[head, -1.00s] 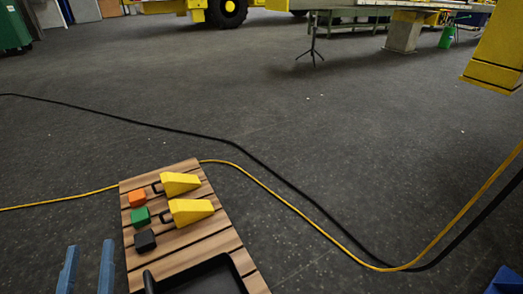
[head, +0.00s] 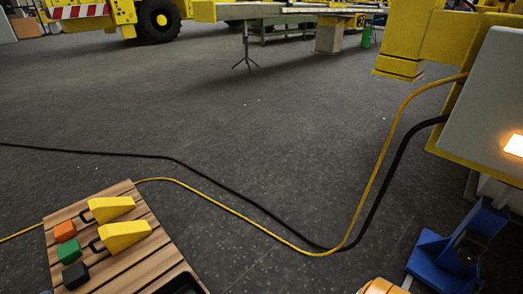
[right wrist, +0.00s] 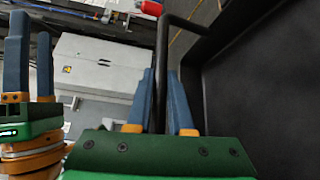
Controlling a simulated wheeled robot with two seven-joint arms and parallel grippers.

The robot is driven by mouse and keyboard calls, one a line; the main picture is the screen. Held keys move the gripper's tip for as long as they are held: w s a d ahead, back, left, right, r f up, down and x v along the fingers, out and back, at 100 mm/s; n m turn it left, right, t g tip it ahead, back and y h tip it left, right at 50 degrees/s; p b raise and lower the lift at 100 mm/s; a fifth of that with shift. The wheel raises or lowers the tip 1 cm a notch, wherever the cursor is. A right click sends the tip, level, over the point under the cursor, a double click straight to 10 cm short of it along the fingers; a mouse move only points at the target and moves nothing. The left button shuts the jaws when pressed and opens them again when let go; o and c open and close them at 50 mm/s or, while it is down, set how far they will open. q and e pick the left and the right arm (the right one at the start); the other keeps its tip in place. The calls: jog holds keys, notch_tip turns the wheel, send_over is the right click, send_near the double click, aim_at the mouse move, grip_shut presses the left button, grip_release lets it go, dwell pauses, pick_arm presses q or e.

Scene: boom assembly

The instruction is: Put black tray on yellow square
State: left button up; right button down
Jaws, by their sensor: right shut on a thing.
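The black tray (head: 185,284) shows only as a dark corner at the bottom edge of the head view, on the slatted wooden board (head: 150,258). In the right wrist view the tray (right wrist: 265,85) fills the right side, with its dark rod handle (right wrist: 163,40). My right gripper (right wrist: 162,75) is shut on that handle, one blue finger on each side. My left gripper (right wrist: 30,28) stands at the left of the right wrist view, its blue fingers apart and nothing between them. I cannot make out a yellow square on the floor.
Two yellow wedges (head: 123,236) and small orange, green and black blocks (head: 75,275) sit on the board. A yellow cable (head: 225,205) and a black cable cross the floor.

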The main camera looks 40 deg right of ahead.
jog(key=shift+d+r, duration=0.25)
jog(key=shift+d, duration=0.1)
jog(key=s+d+r+n+g+y, duration=0.1)
jog(key=d+r+n+g+y, duration=0.1)
jog(key=d+r, duration=0.6)
jog(key=s+d+r+n+g+y, duration=0.1)
jog(key=d+r+n+g+y, duration=0.1)
jog(key=d+r, duration=0.5)
jog(key=shift+s+d+r, duration=0.35)
jog(key=shift+d+r, duration=0.05)
jog(key=shift+d, duration=2.85)
jog(key=shift+f, duration=0.1)
